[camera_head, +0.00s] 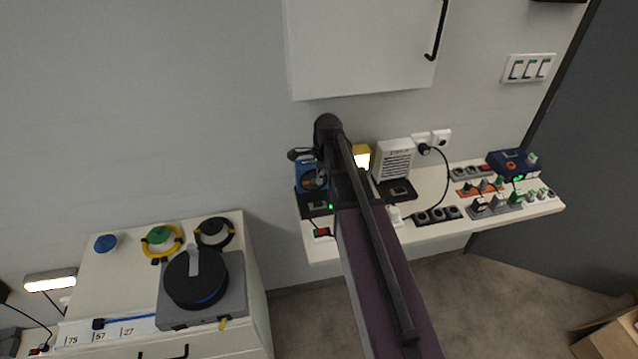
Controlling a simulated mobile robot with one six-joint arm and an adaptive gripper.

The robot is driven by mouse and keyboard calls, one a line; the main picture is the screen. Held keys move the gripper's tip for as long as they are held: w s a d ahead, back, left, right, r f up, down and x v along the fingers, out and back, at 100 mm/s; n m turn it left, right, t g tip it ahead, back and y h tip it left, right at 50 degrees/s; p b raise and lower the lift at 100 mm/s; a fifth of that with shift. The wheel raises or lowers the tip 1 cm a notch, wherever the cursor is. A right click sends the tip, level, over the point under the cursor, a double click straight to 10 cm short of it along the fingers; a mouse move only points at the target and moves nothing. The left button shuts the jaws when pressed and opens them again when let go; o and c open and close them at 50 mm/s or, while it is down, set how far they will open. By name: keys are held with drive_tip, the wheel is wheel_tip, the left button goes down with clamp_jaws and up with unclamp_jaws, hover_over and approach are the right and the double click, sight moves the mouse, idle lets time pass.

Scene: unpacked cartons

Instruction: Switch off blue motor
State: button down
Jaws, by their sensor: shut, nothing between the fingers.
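A blue motor-like unit (304,177) with a round dark and copper-coloured front stands at the left end of the white shelf, on a dark base (314,204). A small green light (331,207) glows at the base's right edge. A small box with a red switch (322,232) lies in front of it, close to the shelf's front edge; I cannot tell the switch's position. My arm comes up from the bottom and covers the area just right of the unit. The dark end of my gripper (299,154) is at the unit's top, shut and empty; I cannot tell whether they touch.
A lit yellow unit (362,155) and a white speaker-like box (394,162) stand right of my arm. Sockets, plugs and switches fill the shelf's right part. A white wall cabinet (360,50) hangs above. A lower cabinet with cable reels (195,280) is left.

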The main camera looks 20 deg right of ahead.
sight(315, 204)
drive_tip(key=shift+a+f+b, duration=0.2)
drive_tip(key=shift+f+b, duration=1.3)
drive_tip(key=shift+f, duration=0.05)
drive_tip(key=shift+a+f+b, duration=0.15)
drive_tip(key=shift+f+b, duration=1.4)
drive_tip(key=shift+a+f+b, duration=0.2)
drive_tip(key=shift+f+b, duration=1.3)
drive_tip(key=shift+f, duration=0.05)
